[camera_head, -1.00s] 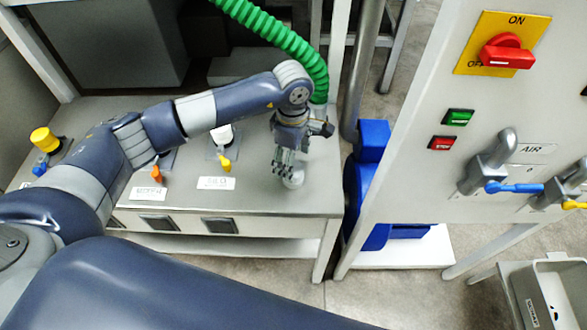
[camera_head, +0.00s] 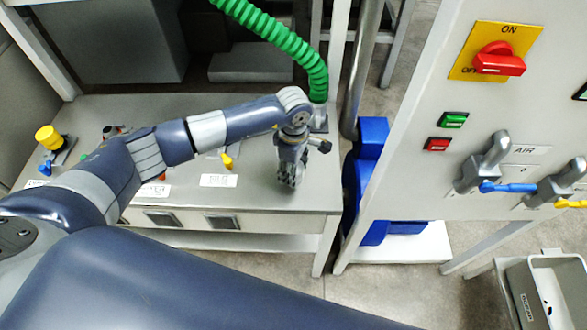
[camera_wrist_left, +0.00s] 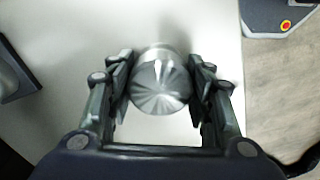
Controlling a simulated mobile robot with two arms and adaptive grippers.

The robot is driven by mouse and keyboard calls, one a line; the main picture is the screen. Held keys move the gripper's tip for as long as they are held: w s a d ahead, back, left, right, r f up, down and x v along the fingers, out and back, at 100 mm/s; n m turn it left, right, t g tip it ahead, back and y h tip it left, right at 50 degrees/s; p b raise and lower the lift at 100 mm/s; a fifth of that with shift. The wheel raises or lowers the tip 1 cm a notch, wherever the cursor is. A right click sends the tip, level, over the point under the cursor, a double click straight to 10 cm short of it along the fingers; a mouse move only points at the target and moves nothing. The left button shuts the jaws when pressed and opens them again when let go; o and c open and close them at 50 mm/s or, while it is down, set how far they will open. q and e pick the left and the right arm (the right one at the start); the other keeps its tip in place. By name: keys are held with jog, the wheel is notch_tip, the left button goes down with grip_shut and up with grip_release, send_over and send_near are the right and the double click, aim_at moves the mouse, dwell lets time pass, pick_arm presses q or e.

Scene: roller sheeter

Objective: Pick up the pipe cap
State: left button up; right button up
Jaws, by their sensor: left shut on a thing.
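The pipe cap (camera_wrist_left: 160,82) is a round, shiny metal piece with a ribbed, faceted top, in the middle of the left wrist view. My left gripper (camera_wrist_left: 160,88) is shut on it, with one finger against each side. In the head view my left gripper (camera_head: 287,181) points down at the right end of the grey bench (camera_head: 262,200). There the fingers hide the cap. I cannot tell whether the cap touches the bench top. My right gripper is not in view.
Valves with yellow (camera_head: 47,138) and other coloured handles stand along the bench to the left. A green ribbed hose (camera_head: 275,38) hangs behind my left wrist. A white control panel (camera_head: 415,195) with a red switch (camera_head: 499,62) rises to the right, beside blue equipment (camera_head: 371,170).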

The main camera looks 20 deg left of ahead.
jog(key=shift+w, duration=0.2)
pick_arm(q)
jog(key=shift+w+r+b, duration=0.1)
jog(key=shift+r+b, duration=0.25)
jog(key=shift+r, duration=0.2)
jog(key=shift+s+r+b, duration=0.15)
jog(key=shift+r+b, duration=0.2)
jog(key=shift+r, duration=0.25)
jog(key=shift+s+r+b, duration=0.15)
jog(key=shift+r+b, duration=0.2)
jog(key=shift+r, duration=0.2)
jog(key=s+r+b, duration=0.1)
jog(key=s+b, duration=0.3)
jog(key=s, duration=1.1)
jog(key=shift+s+d+r, duration=0.25)
jog(key=shift+s+r, duration=0.05)
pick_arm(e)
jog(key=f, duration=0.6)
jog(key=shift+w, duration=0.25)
pick_arm(q)
jog(key=shift+r+p, duration=0.3)
jog(key=shift+r, duration=0.45)
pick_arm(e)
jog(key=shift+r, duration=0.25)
